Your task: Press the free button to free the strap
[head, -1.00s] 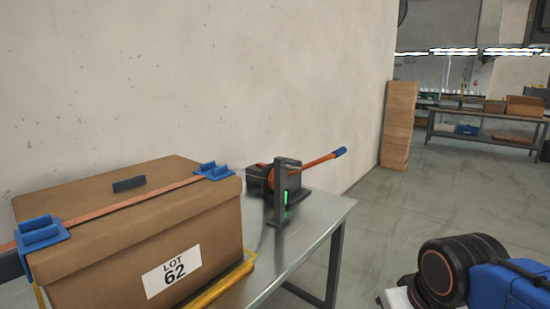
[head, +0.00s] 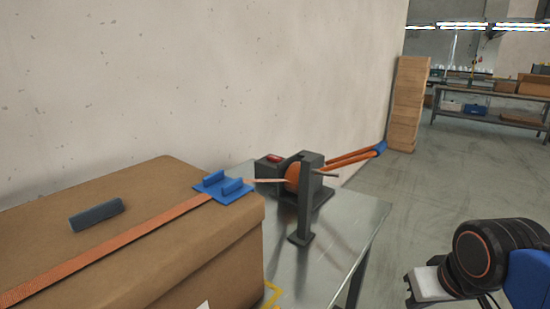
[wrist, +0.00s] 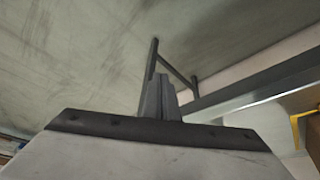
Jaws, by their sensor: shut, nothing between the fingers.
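The strap tensioner (head: 318,190) stands on the metal table beyond the box, with an orange drum (head: 293,172) and an orange lever with a blue end (head: 379,148). A small red button (head: 273,157), seemingly the free button, sits on top of its dark body. The orange strap (head: 110,243) runs across the box (head: 215,262), over a blue corner guard (head: 222,187) and on to the drum. My gripper (wrist: 160,82) is shut and empty in the wrist view, over the floor beside a table leg and edge, away from the button.
A grey block (head: 96,215) lies on the box top. A dark upright post (head: 305,200) stands in front of the drum. The metal table (head: 345,240) has bare surface at its right end. The wall is close behind; open floor (head: 430,195) lies to the right.

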